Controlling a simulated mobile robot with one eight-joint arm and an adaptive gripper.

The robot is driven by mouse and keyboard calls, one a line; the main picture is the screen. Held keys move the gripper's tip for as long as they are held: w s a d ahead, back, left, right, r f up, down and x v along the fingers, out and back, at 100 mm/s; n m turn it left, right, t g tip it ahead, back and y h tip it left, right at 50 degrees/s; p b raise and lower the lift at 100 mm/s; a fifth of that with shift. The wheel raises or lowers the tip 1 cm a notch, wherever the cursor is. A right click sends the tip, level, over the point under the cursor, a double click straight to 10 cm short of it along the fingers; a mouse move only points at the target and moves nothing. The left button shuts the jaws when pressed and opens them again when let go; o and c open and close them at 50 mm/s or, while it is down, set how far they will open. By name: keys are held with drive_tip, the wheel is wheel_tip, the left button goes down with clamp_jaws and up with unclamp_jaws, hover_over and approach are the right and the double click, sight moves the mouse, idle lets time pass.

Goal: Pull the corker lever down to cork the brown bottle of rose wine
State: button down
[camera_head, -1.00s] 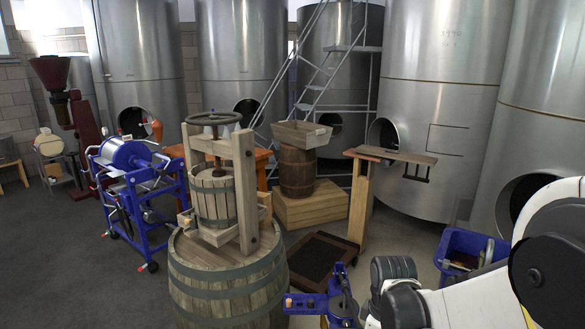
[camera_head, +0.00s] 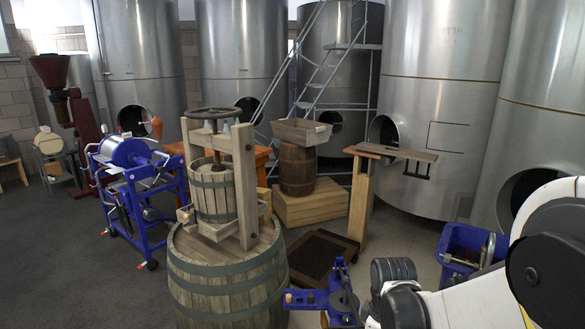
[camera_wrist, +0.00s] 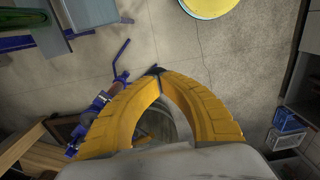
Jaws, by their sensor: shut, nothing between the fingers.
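A blue floor corker (camera_head: 336,303) stands at the bottom centre of the head view, partly cut off by the frame edge and beside my arm. In the wrist view the blue corker (camera_wrist: 88,128) shows left of my fingers. A bent blue rod (camera_wrist: 121,52), which looks like its lever, stands out near the fingertips. A small brown shape on the corker may be the bottle, but I cannot tell. My gripper (camera_wrist: 160,73) has yellow fingers meeting at the tips, with nothing between them. The tips are apart from the rod in the picture. The gripper is not visible in the head view.
A large barrel (camera_head: 228,285) with a wooden press (camera_head: 214,190) stands left of the corker. A dark tray (camera_head: 318,258) lies behind it on the floor. A blue crate (camera_head: 462,250) stands at the right.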

drive_tip(key=shift+f, duration=0.1)
drive_tip(key=shift+s+f+b, duration=0.2)
drive_tip(key=shift+f+b, duration=0.95)
drive_tip(key=shift+f, duration=0.25)
drive_tip(key=shift+s+f+b, duration=0.25)
drive_tip(key=shift+f+b, duration=1)
drive_tip(key=shift+f, duration=0.1)
drive_tip(key=shift+s+f+b, duration=0.2)
drive_tip(key=shift+f+b, duration=1)
drive_tip(key=shift+f, duration=0.05)
drive_tip(key=shift+s+f+b, duration=0.15)
drive_tip(key=shift+f+b, duration=1.1)
drive_tip(key=shift+f, duration=0.15)
